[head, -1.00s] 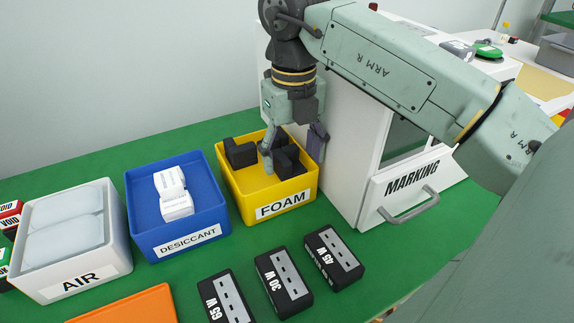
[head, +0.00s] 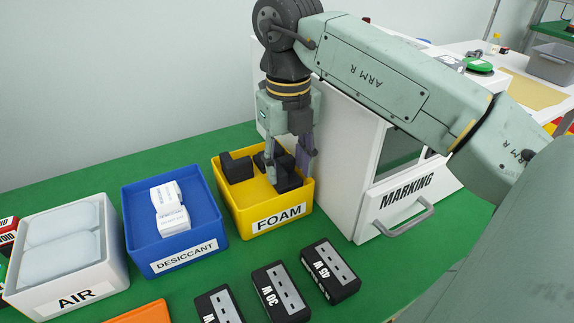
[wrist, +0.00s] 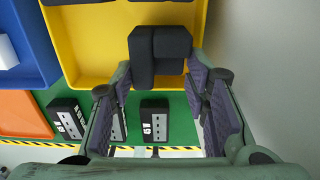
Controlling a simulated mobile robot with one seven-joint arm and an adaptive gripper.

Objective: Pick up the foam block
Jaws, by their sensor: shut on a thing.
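The yellow bin labelled FOAM (head: 235,210) holds several dark foam blocks. One foam block (head: 288,179) is at the right side of the bin, with my gripper (head: 287,166) reaching down over it. In the wrist view, a dark block with an angular, stepped shape (wrist: 158,50) lies between the tips of my gripper (wrist: 160,72), which is shut on it. Another foam block (head: 236,167) is at the left of the bin. The block still appears low inside the bin; whether it touches the floor is hidden by the fingers.
The blue DESICCANT bin (head: 140,230) and white AIR bin (head: 112,245) stand to the left. The white MARKING machine (head: 365,210) is close on the right. Black labelled boxes (head: 330,270) lie in front on the green table.

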